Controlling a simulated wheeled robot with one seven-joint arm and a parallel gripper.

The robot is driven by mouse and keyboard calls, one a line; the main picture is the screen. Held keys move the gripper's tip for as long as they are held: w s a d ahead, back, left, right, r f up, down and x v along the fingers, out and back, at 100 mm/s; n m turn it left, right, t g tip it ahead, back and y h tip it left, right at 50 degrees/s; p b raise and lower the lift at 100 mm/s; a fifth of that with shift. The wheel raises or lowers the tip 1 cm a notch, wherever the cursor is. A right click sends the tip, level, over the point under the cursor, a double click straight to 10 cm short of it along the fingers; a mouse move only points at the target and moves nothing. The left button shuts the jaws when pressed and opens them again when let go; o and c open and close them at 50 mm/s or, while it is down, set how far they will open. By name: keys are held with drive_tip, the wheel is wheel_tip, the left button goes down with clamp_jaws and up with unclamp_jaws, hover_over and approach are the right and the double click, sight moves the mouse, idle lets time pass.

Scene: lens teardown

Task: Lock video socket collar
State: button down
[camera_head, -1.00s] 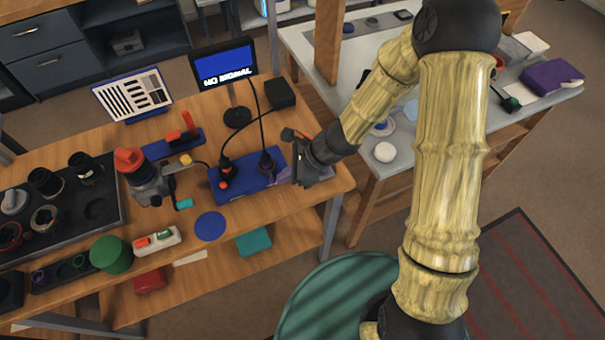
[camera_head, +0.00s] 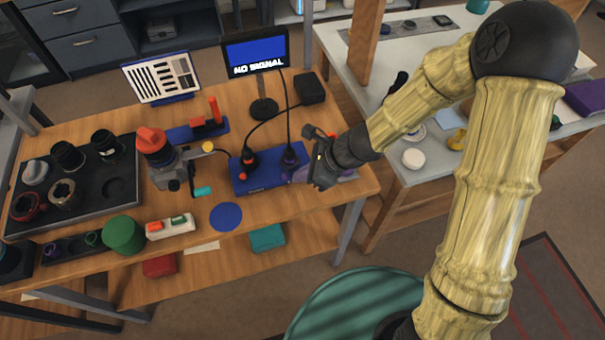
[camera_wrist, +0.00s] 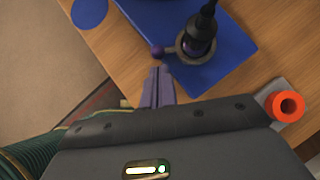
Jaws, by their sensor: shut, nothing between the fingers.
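A blue socket block (camera_head: 262,184) lies on the wooden bench. In the wrist view this plug sits inside a grey collar ring (camera_wrist: 182,50) with a short lever ending in a purple knob (camera_wrist: 157,52). My gripper (camera_head: 301,174) is at the right end of the block; its purple-grey fingers (camera_wrist: 157,72) are shut and empty. Their tips point at the knob, close to it; I cannot tell whether they touch. The left socket has a red collar (camera_head: 247,160) and another plug.
A black box (camera_head: 310,88) is at the back right. A microscope-like device (camera_head: 157,150) and a lens tray (camera_head: 120,215) are left.

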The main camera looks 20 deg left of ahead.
drive_tip(key=shift+w+p, duration=0.3)
drive_tip(key=shift+w, duration=0.25)
drive_tip(key=shift+d+r, duration=0.1)
drive_tip(key=shift+d, duration=0.4)
drive_tip(key=shift+s+d+r, duration=0.15)
drive_tip(key=shift+d, duration=0.5)
drive_tip(key=shift+s+d+r, duration=0.1)
drive_tip(key=shift+d, duration=0.5)
drive_tip(key=s+d+r+p, duration=0.1)
drive_tip(key=d+r+p, duration=0.1)
drive_tip(key=d+r, duration=0.4)
drive_tip(key=shift+s+d+r, duration=0.25)
drive_tip(key=shift+s+r, duration=0.15)
drive_tip(key=shift+r, duration=0.5)
